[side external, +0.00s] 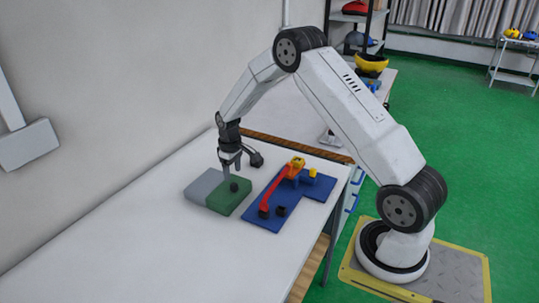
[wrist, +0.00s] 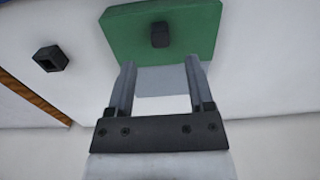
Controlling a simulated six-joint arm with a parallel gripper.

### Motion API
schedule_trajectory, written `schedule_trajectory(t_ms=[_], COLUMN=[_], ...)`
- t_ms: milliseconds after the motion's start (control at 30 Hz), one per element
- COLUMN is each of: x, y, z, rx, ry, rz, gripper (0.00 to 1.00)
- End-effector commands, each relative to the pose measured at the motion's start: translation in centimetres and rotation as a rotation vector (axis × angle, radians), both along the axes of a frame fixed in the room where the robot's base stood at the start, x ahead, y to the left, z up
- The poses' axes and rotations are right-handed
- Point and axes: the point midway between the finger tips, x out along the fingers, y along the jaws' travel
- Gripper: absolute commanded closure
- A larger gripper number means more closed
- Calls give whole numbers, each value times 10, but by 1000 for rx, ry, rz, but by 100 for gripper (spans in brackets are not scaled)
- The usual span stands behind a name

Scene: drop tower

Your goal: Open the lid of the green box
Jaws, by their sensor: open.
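The green box (side external: 230,200) sits on the white table, low and flat, with a dark knob (side external: 234,187) on its top. A flat grey part (side external: 203,186) adjoins it on the left; I cannot tell whether it belongs to the box. My gripper (side external: 230,170) points down over the box, close to the knob. In the wrist view my gripper (wrist: 160,63) is open with nothing between its fingers. There the green top (wrist: 195,32) and its knob (wrist: 159,35) appear beyond the fingertips, and the grey part (wrist: 165,82) shows between them. The knob is outside the jaws.
A blue board (side external: 317,186) bearing a red bar (side external: 271,190), yellow pieces (side external: 297,163) and dark blocks lies just right of the box. A black hollow square piece (wrist: 51,58) shows at left in the wrist view. The table's front left (side external: 150,240) is clear. A wall stands behind.

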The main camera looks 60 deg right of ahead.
Motion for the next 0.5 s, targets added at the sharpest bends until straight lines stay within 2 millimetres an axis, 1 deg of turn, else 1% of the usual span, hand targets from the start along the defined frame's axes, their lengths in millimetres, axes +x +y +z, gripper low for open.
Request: schedule_trajectory(t_ms=[33,300,500], x=[-1,0,0], y=[0,0,0], z=[-7,-39,-54], rx=[1,-1,-1], ry=[3,1,1], rz=[0,0,0], gripper=[32,32,32])
